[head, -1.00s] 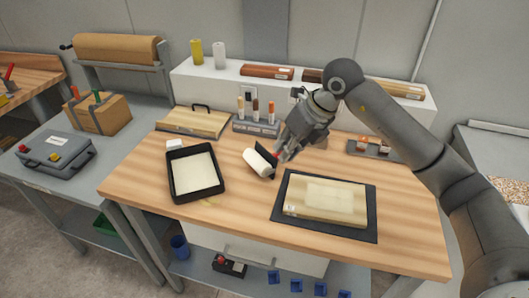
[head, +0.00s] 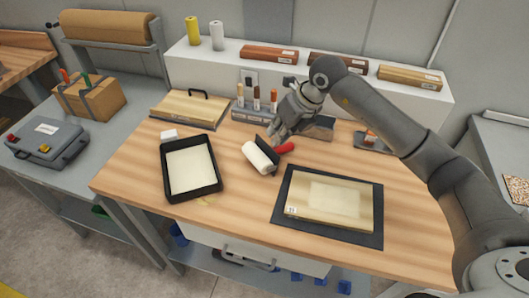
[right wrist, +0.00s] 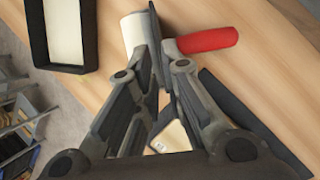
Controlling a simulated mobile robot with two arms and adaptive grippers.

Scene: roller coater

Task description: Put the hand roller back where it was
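The hand roller has a white roll (head: 257,158), a black frame (head: 268,150) and a red handle (head: 285,148). It lies on the wooden bench between the black tray and the dark mat, with its handle pointing right. My right gripper (head: 277,135) is just behind and above the roller. In the right wrist view its fingers (right wrist: 165,70) are apart, with the red handle (right wrist: 208,40) beyond them, outside the grip. The black frame (right wrist: 155,35) lies at the fingertips; I cannot tell whether they touch it. My left gripper is not in view.
A black tray (head: 163,176) with a pale inside stands left of the roller. A dark mat (head: 281,221) with a wooden panel (head: 325,202) lies front right. A rack of brushes (head: 255,117) and a board with a handle (head: 188,112) stand behind.

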